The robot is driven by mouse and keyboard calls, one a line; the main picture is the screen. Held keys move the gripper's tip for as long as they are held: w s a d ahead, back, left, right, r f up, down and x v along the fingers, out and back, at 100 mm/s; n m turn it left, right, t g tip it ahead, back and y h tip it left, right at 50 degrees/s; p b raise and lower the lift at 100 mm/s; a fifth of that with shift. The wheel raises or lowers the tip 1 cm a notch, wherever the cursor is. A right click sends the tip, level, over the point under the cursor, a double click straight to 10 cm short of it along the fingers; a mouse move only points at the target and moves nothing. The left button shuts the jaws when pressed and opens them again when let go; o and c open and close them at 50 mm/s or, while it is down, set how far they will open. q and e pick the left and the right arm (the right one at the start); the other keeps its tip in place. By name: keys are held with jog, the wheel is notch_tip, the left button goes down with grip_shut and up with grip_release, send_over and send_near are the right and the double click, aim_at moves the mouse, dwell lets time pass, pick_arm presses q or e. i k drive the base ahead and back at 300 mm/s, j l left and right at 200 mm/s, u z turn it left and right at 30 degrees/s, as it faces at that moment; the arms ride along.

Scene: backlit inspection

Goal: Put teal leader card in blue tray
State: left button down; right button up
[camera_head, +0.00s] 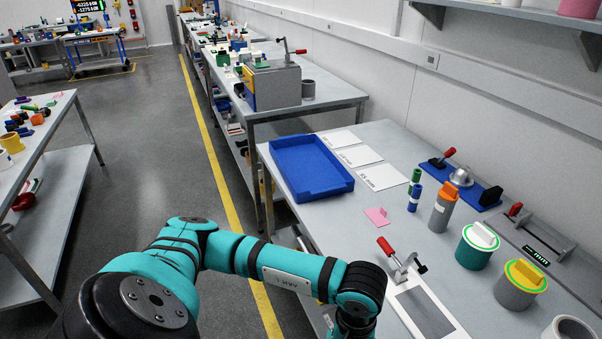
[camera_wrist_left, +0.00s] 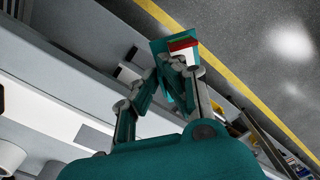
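The blue tray (camera_head: 312,167) lies empty on the near bench, at its far left corner. In the left wrist view my left gripper (camera_wrist_left: 174,72) has its fingertips closed around a thin teal piece, which looks like the teal leader card (camera_wrist_left: 160,48). A red and white part (camera_wrist_left: 184,46) shows against the card at the fingertips; I cannot tell if it belongs to it. In the head view my left arm reaches in along the bottom, and its gripper is below the picture edge. My right gripper is not in view.
A pink card (camera_head: 377,216) lies on the bench (camera_head: 340,222) in front of the tray. White sheets (camera_head: 358,156) lie right of the tray. A red-handled clamp (camera_head: 402,262), a grey canister (camera_head: 442,208) and lidded pots (camera_head: 476,246) stand to the right.

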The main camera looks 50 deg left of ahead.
aim_at(305, 164)
jog(key=j+z, duration=0.15)
jog(key=j, duration=0.95)
jog(key=i+j+z, duration=0.2)
jog(key=j, duration=1.4)
jog(key=j+z, duration=0.25)
jog(key=j, duration=1.35)
jog(key=i, duration=0.5)
